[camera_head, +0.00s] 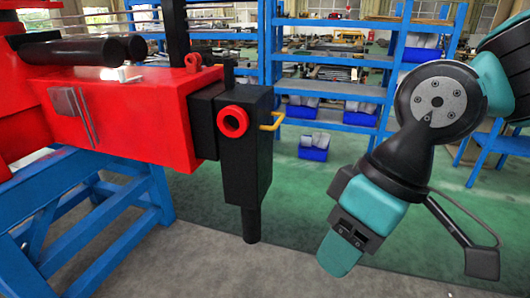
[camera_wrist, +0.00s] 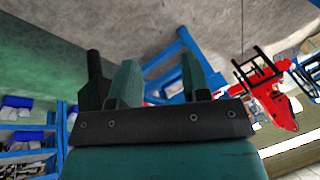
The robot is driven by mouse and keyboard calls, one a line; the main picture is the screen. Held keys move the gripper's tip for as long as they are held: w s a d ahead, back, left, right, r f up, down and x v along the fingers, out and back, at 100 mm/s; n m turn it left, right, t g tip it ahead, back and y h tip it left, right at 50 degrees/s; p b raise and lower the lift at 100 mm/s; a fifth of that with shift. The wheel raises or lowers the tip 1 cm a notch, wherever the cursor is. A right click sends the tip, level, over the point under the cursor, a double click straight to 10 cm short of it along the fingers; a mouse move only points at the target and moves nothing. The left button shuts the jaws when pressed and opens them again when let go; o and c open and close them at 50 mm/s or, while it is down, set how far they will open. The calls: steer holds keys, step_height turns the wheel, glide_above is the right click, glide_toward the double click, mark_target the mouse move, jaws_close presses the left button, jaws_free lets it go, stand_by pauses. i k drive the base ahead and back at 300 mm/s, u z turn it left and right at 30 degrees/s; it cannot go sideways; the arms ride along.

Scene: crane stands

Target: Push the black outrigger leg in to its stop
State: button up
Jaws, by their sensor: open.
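The black outrigger leg (camera_head: 250,165) hangs upright at the end of the red crane beam (camera_head: 130,110) in the head view. A short black section (camera_head: 204,122) shows between the beam and the leg. The leg has a red ring (camera_head: 233,121) on its face and a yellow handle (camera_head: 273,122) on its right side. My gripper (camera_head: 338,262) is right of the leg, apart from it, pointing down. In the wrist view my gripper (camera_wrist: 157,62) has its two teal fingers apart with nothing between them. A black shape, apparently the leg (camera_wrist: 95,82), is partly hidden behind the left finger.
A blue stand (camera_head: 100,205) bears the red crane at left. Blue shelves (camera_head: 340,115) with bins stand behind. A blue bin (camera_head: 314,147) sits on the green floor. The floor between the leg and my gripper is clear.

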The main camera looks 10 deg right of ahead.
mark_target(231, 121)
steer(key=z, duration=0.6)
steer(key=i, duration=0.95)
steer(key=u, duration=0.25)
